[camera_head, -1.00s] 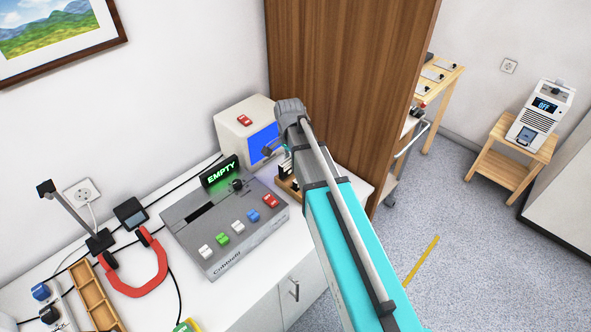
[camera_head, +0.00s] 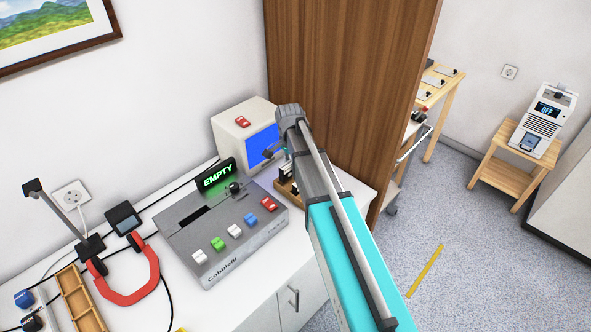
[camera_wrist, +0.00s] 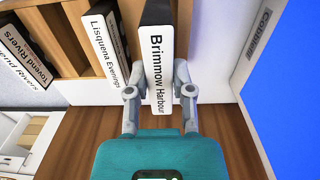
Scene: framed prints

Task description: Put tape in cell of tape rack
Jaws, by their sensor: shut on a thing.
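My gripper (camera_wrist: 159,92) is shut on a dark tape with a white label reading "Brimmow Harbour" (camera_wrist: 158,62). The tape stands upright between the two fingers in the wrist view. The wooden tape rack (camera_wrist: 64,50) is beside and beyond it; a labelled tape "Lisquena Evenings" (camera_wrist: 103,40) sits just left of the held one, with more tapes further left. I cannot tell whether the held tape's far end is inside a cell. In the head view the rack (camera_head: 289,189) is partly hidden by my arm, and the fingertips are not clear.
A monitor with a blue screen (camera_head: 262,141) stands close by the rack; its screen (camera_wrist: 285,100) fills the wrist view's right side. A grey tape player (camera_head: 222,235) with an "EMPTY" sign (camera_head: 217,176), red headphones (camera_head: 129,294) and a wooden compartment tray (camera_head: 77,303) share the counter. A brown cabinet panel (camera_head: 345,70) rises behind.

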